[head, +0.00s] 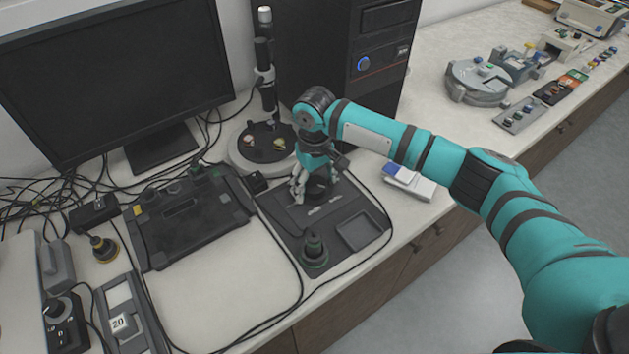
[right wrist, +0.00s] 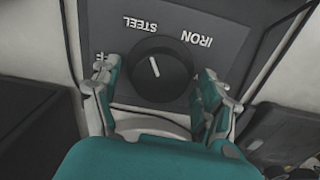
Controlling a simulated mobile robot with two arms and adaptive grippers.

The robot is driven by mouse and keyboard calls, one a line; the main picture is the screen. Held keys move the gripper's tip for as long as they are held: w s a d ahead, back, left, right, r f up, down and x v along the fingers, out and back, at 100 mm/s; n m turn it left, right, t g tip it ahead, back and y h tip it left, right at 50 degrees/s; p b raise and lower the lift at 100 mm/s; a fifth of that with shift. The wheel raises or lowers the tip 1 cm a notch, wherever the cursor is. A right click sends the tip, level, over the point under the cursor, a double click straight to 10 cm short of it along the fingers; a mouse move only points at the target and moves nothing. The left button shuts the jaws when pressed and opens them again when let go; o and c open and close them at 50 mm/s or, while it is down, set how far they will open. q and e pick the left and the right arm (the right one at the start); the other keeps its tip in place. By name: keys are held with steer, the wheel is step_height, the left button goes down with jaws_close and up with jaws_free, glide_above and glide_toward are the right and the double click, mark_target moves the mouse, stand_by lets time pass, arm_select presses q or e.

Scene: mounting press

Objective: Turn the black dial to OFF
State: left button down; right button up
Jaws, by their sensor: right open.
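The black dial (right wrist: 163,82) fills the middle of the right wrist view, with a white pointer line angled toward the word STEEL (right wrist: 140,25). The word IRON (right wrist: 197,39) is to its right, and a partly hidden label ending in F is at the left, behind a finger. My right gripper (right wrist: 157,72) is open, with one finger on each side of the dial; I cannot tell whether they touch it. In the head view, my right gripper (head: 312,188) points down over the dial on the dark panel (head: 290,225). My left gripper is not in view.
On the panel are a green-and-black knob (head: 314,249) and a shallow square recess (head: 358,231). A round base with a stand (head: 266,150) is behind, and a black keyboard-like unit (head: 190,215) is left. A black cable runs along the front. Bare bench shows at the front left.

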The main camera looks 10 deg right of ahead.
steer(key=c, duration=1.2)
steer(key=shift+r+n+p, duration=0.2)
steer(key=shift+n+p, duration=0.7)
steer(key=shift+p, duration=0.35)
steer(key=n+p, duration=0.2)
steer(key=shift+n, duration=0.3)
steer(key=n+p, duration=0.2)
steer(key=n, duration=0.1)
steer(key=shift+n, duration=0.3)
arm_select(q)
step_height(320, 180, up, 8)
steer(key=p, duration=0.1)
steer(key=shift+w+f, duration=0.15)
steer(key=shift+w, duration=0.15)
arm_select(e)
steer(key=shift+f+n, duration=0.1)
steer(key=shift+n, duration=1.8)
steer(key=o, duration=1.2)
